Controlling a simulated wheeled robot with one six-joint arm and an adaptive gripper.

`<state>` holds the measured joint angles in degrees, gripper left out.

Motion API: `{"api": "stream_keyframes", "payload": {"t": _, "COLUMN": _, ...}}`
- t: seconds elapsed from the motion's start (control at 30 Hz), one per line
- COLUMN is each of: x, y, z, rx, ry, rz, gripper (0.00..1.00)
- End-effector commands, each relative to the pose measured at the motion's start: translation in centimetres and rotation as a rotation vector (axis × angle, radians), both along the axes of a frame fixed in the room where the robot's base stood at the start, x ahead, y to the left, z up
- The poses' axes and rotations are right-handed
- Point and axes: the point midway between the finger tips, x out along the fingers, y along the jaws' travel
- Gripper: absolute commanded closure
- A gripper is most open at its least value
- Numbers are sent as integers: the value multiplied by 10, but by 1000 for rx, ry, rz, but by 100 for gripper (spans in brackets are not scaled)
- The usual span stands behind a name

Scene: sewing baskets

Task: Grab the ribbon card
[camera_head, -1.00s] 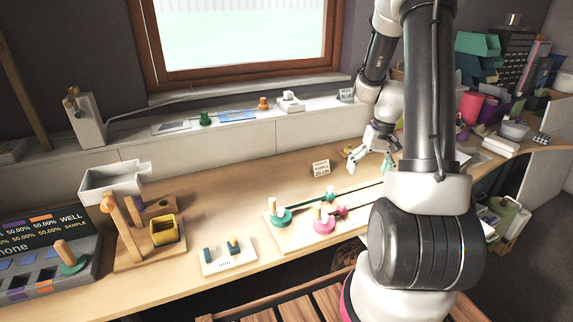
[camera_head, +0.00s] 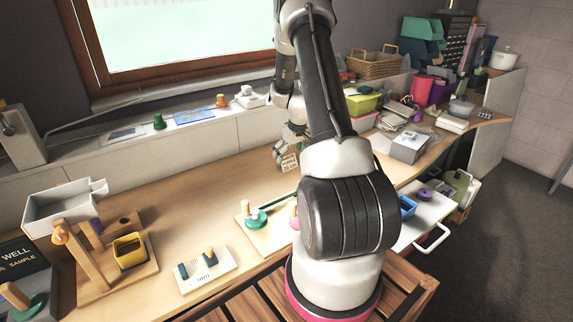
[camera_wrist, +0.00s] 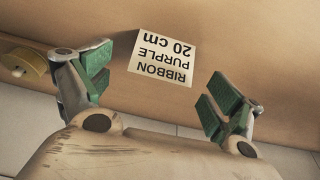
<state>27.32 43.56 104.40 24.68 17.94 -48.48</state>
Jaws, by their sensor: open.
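The ribbon card (camera_head: 289,163) is a small white card standing on the wooden worktop, near the low back wall. In the wrist view the card (camera_wrist: 163,62) reads "RIBBON PURPLE 20 cm" upside down. My gripper (camera_wrist: 158,92) is open and empty, with green-padded fingers spread to the left and right of the card. The card appears just beyond the fingertips, and neither finger visibly touches it. In the head view my gripper (camera_head: 279,152) is right by the card, partly overlapping it in the picture.
A yellow roll (camera_wrist: 24,64) lies beyond the left finger in the wrist view. A peg board (camera_head: 252,240) with green and pink pieces stands nearer me, partly hidden by my arm. A grey box (camera_head: 409,147) and baskets fill the right side. The worktop left of the card is clear.

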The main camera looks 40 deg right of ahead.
Motion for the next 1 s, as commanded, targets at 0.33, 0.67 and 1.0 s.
{"api": "stream_keyframes", "payload": {"t": 0.33, "x": 11, "y": 3, "z": -30, "rx": 1, "ry": 1, "rz": 0, "gripper": 8}}
{"api": "stream_keyframes", "payload": {"t": 0.67, "x": 11, "y": 3, "z": -30, "rx": 1, "ry": 1, "rz": 0, "gripper": 40}}
{"api": "stream_keyframes", "payload": {"t": 1.0, "x": 11, "y": 3, "z": -29, "rx": 1, "ry": 1, "rz": 0, "gripper": 44}}
